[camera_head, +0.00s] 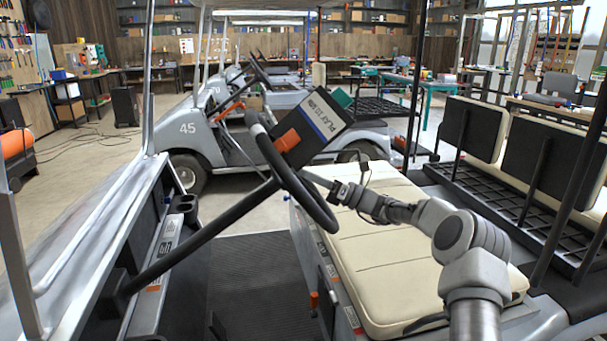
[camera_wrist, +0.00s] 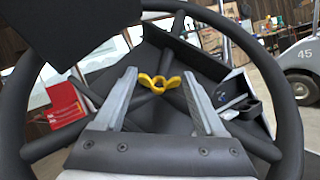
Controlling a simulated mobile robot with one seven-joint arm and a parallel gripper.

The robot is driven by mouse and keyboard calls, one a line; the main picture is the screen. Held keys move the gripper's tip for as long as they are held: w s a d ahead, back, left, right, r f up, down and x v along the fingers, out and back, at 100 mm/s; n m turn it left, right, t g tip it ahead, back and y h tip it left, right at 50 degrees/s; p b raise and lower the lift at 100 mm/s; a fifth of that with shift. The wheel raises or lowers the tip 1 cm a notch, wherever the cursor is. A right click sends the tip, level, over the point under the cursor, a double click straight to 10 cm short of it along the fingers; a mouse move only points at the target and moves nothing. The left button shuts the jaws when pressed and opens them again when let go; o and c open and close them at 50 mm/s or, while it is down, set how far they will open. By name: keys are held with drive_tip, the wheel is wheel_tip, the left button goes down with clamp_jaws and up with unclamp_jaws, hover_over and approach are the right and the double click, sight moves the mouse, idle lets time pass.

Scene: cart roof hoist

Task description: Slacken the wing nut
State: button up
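The yellow wing nut (camera_wrist: 159,82) sits near the centre of the wrist view, with its two wings spread left and right, at the hub of the dark steering wheel (camera_wrist: 290,130). My gripper (camera_wrist: 159,74) is open, with one grey finger on each side of the nut in the picture. No contact with the nut shows; the exact distance is hard to tell. In the head view my gripper (camera_head: 312,178) is by the right side of the steering wheel (camera_head: 318,208), partly hidden by the rim. The nut cannot be made out there.
A board with printed writing (camera_head: 322,122) and an orange clip (camera_head: 288,140) stand at the wheel's top. A cream seat (camera_head: 375,265) lies below my arm. A roof post (camera_head: 148,80) rises at left. Another cart, marked 45 (camera_head: 195,145), stands behind.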

drive_tip(key=c, duration=0.7)
drive_tip(key=shift+c, duration=0.2)
drive_tip(key=shift+n, duration=0.4)
drive_tip(key=shift+w+n+g+y, duration=0.25)
drive_tip(key=shift+n+g+y, duration=0.45)
drive_tip(key=shift+n+g, duration=1.4)
drive_tip(key=shift+g, duration=0.1)
drive_tip(key=o, duration=1.3)
drive_tip(key=shift+v, duration=3.8)
drive_tip(key=shift+f, duration=0.1)
